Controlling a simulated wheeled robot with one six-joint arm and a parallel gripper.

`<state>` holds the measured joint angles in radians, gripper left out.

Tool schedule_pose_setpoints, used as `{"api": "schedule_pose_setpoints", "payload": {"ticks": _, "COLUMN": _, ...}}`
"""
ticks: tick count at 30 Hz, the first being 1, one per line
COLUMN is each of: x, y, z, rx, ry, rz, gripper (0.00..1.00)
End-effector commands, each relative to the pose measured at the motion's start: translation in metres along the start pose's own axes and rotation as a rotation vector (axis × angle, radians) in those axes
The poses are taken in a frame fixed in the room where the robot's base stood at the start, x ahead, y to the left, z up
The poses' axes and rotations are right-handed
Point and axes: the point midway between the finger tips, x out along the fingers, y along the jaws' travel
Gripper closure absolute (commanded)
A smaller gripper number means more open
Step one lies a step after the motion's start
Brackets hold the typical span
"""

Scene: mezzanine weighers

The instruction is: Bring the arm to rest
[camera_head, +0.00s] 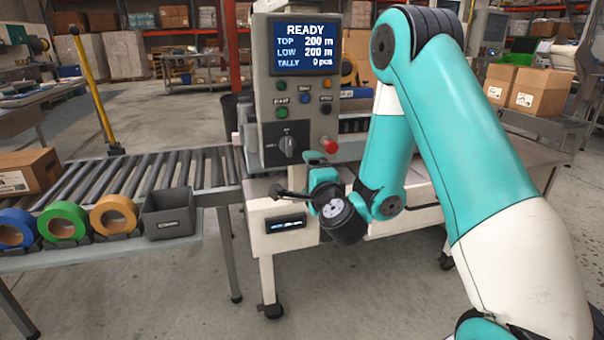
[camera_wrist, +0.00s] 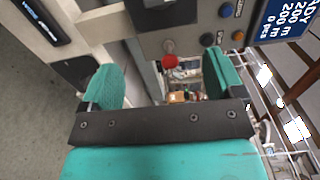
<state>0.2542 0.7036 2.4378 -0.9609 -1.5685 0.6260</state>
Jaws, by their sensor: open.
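My teal and white arm (camera_head: 480,150) reaches from the lower right up to an elbow and bends down in front of the weighing machine (camera_head: 262,130). My gripper (camera_head: 285,192) is low in front of the machine, below its control panel, and partly hidden by my wrist. In the wrist view my gripper (camera_wrist: 162,85) has its two teal fingers wide apart, with nothing held between them. A red knob (camera_wrist: 169,61) shows beyond the gap between the fingers. I cannot tell how far it is from the fingertips.
The machine's screen (camera_head: 304,49) reads READY. A roller conveyor (camera_head: 150,172) runs left. Blue, green and orange tape rolls (camera_head: 63,223) and a grey bin (camera_head: 168,214) line its front shelf, near a cardboard box (camera_head: 28,172). Open floor (camera_head: 150,300) lies at lower left.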

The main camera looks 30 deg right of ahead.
Motion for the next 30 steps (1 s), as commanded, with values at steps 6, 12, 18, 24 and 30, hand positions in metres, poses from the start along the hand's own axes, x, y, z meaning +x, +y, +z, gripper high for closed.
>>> {"api": "schedule_pose_setpoints", "payload": {"ticks": 6, "x": 0.000, "y": 0.000, "z": 0.000, "rx": -0.002, "ry": -0.003, "rz": 0.000, "gripper": 0.13}}
{"api": "schedule_pose_setpoints", "payload": {"ticks": 12, "x": -0.009, "y": -0.019, "z": 0.050, "rx": -0.109, "ry": -0.218, "rz": 0.032, "gripper": 0.13}}
{"api": "schedule_pose_setpoints", "payload": {"ticks": 18, "x": -0.070, "y": -0.043, "z": 0.149, "rx": -0.434, "ry": -0.716, "rz": 0.100, "gripper": 0.13}}
{"api": "schedule_pose_setpoints", "payload": {"ticks": 24, "x": -0.168, "y": -0.047, "z": 0.194, "rx": -0.829, "ry": -1.184, "rz": 0.164, "gripper": 0.13}}
{"api": "schedule_pose_setpoints", "payload": {"ticks": 30, "x": -0.257, "y": -0.045, "z": 0.180, "rx": -1.180, "ry": -1.541, "rz": 0.234, "gripper": 0.13}}
